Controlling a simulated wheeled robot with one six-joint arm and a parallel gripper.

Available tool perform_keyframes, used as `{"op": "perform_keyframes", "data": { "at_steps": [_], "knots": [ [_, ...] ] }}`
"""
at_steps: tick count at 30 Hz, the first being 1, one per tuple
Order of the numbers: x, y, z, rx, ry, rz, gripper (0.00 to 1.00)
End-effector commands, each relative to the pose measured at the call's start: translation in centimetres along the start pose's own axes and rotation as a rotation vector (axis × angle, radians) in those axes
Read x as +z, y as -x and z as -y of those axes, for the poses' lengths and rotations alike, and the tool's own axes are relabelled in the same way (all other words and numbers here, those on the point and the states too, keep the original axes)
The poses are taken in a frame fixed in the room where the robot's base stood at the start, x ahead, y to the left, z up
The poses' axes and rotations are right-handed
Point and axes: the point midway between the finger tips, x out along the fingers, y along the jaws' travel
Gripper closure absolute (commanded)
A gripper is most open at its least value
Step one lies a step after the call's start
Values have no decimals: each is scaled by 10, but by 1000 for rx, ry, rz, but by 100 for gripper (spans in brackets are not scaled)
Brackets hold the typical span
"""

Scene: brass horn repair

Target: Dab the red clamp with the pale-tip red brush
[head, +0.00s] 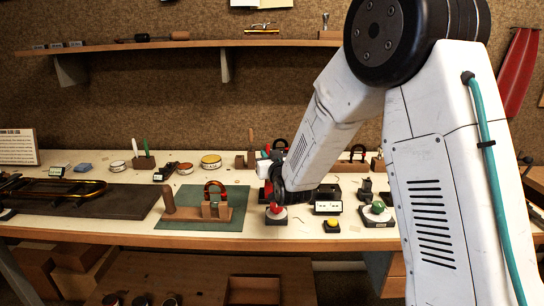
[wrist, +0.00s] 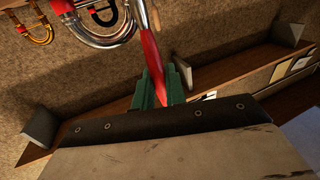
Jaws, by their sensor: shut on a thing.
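My gripper (wrist: 164,86) is shut on the red handle of a brush (wrist: 150,55), which stands between the green fingers in the wrist view. The brush's pale end reaches the top edge, close beside a curved silver tube (wrist: 110,40); I cannot tell whether they touch. A red piece (wrist: 63,6) on that tube at the top left looks like the red clamp, partly cut off. In the head view my gripper (head: 274,182) is low over the bench, and the arm hides part of what lies behind it.
A green mat (head: 236,196) with a wooden stand lies left of my gripper. A red-topped round item (head: 276,209) and a yellow button (head: 331,224) are near the bench's front edge. A green ball (head: 378,207) sits on a base to the right. A shelf (head: 190,44) runs above.

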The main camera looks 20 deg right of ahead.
Motion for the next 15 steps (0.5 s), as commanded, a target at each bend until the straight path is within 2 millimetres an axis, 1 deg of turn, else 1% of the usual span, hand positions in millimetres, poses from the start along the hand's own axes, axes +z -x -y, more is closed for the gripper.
{"op": "perform_keyframes", "data": {
  "at_steps": [15],
  "knots": [
    [4,0,0,0,0,0,100]
  ]
}}
